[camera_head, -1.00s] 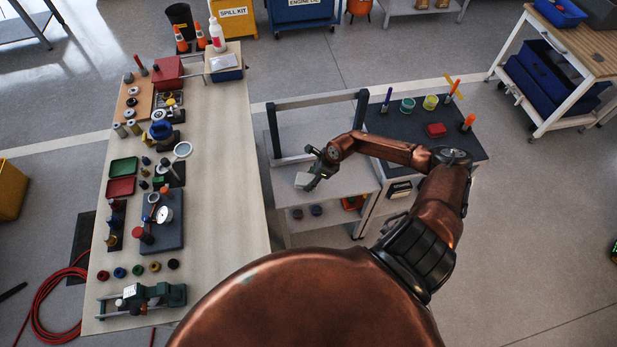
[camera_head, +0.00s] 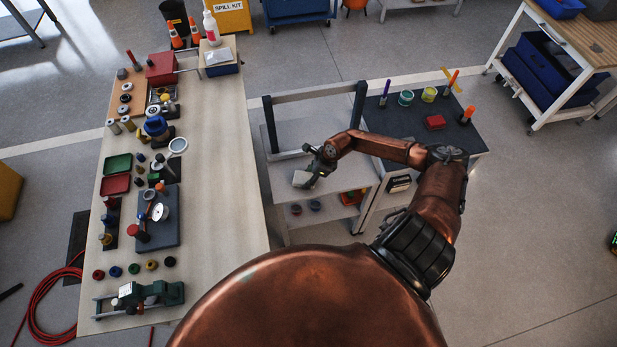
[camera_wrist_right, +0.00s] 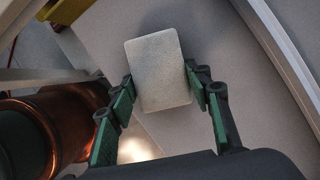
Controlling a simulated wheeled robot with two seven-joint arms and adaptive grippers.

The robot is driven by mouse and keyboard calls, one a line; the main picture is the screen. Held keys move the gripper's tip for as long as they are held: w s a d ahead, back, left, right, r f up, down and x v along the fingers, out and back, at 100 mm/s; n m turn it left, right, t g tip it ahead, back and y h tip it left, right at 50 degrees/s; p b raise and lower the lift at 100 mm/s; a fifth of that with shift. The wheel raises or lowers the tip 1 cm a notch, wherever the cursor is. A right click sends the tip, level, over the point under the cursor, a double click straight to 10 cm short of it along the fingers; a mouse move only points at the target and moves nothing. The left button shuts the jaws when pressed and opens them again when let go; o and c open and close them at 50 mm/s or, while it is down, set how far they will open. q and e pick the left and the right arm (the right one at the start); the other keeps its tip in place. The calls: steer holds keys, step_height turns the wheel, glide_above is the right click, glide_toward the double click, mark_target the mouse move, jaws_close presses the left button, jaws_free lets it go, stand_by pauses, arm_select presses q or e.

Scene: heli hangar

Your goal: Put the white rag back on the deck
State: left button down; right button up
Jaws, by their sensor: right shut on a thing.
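The white rag (camera_wrist_right: 157,72) is a flat, pale, rounded rectangle in the right wrist view, between the green-padded fingers of my right gripper (camera_wrist_right: 160,92). In the head view the rag (camera_head: 301,179) shows as a small pale patch at the tip of my right gripper (camera_head: 310,174). The gripper is shut on it, over the grey cart deck (camera_head: 345,179). I cannot tell whether the rag touches the deck. My left gripper is not in view.
A long workbench (camera_head: 218,215) crowded with tools and small parts stands at the left. A dark-topped cabinet (camera_head: 465,138) with cups, a red box and upright markers stands right of the cart. The cart has an upright grey frame (camera_head: 315,98) at its back.

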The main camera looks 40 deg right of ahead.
steer(key=shift+f, duration=0.3)
steer(key=o, duration=1.1)
steer(key=v, duration=1.2)
